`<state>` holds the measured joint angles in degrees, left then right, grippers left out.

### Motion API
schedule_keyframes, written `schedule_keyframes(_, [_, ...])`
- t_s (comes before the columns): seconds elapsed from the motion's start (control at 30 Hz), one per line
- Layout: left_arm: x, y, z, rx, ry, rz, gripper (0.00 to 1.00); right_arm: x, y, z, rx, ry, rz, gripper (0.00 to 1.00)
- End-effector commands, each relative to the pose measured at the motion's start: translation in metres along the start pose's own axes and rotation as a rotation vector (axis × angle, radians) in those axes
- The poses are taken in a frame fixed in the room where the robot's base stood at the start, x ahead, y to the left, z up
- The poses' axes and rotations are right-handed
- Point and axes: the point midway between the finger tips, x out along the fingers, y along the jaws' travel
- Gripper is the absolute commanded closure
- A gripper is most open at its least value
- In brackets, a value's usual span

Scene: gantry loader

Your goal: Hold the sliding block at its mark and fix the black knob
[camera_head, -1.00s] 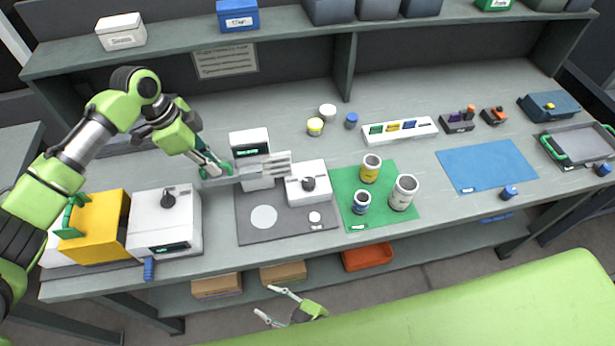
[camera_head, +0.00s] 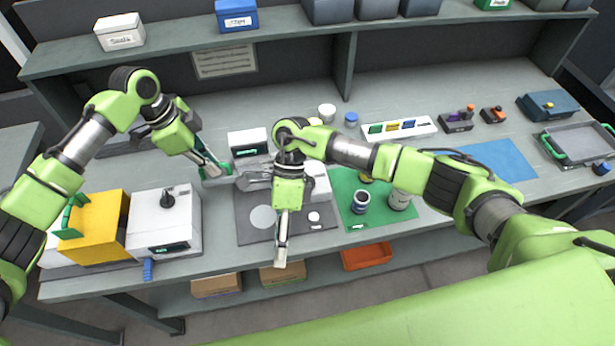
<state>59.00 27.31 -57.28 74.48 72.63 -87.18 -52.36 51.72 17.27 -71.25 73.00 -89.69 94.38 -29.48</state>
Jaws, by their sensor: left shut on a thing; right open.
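The gantry unit stands on a dark grey base plate (camera_head: 244,228), with a white display head (camera_head: 248,140) at its back and a metal beam in front. My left gripper (camera_head: 215,171) is shut on a small green-edged part at the beam's left end; its fingers hide most of it, and I cannot tell if it is the sliding block or at a mark. A white block (camera_head: 321,184) sits right of the beam; its black top knob is now hidden behind my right arm. My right gripper (camera_head: 281,252) is open and empty, pointing down over the bench's front edge, left of that block.
A white box with a black knob (camera_head: 167,200) and a yellow box (camera_head: 96,235) stand at left. A green mat (camera_head: 346,181) with cans lies right of the base plate, partly under my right arm. A white tray (camera_head: 428,130) of coloured pieces stands behind.

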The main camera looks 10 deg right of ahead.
Motion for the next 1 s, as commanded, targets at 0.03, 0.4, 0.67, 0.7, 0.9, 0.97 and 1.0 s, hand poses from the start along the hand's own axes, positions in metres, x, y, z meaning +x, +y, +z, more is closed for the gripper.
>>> schedule_keyframes(0.03, [-0.001,-0.001,0.0,0.0,0.0,-0.003,1.0,-0.037,-0.019,-0.008,-0.069,0.035,-0.117,0.56])
schedule_keyframes(0.4, [-0.001,-0.001,0.0,0.0,0.0,-0.004,1.0,-0.201,-0.072,-0.039,-0.336,0.264,-0.578,0.56])
schedule_keyframes(0.67, [-0.001,-0.001,0.0,0.0,0.0,-0.003,1.0,-0.191,-0.088,-0.045,-0.35,0.283,-0.601,0.56])
schedule_keyframes(0.7, [-0.001,-0.001,0.0,0.0,0.0,-0.003,1.0,-0.185,-0.093,-0.046,-0.35,0.281,-0.6,0.56])
schedule_keyframes(0.9, [-0.001,-0.001,0.0,0.0,0.0,-0.003,1.0,-0.152,-0.117,-0.053,-0.348,0.28,-0.599,0.56])
schedule_keyframes(0.97, [-0.001,-0.001,0.0,0.0,0.0,-0.003,1.0,-0.143,-0.124,-0.054,-0.348,0.281,-0.6,0.56])
schedule_keyframes(1.0, [-0.001,-0.001,0.0,0.0,0.0,-0.003,1.0,-0.138,-0.128,-0.055,-0.348,0.28,-0.6,0.56])
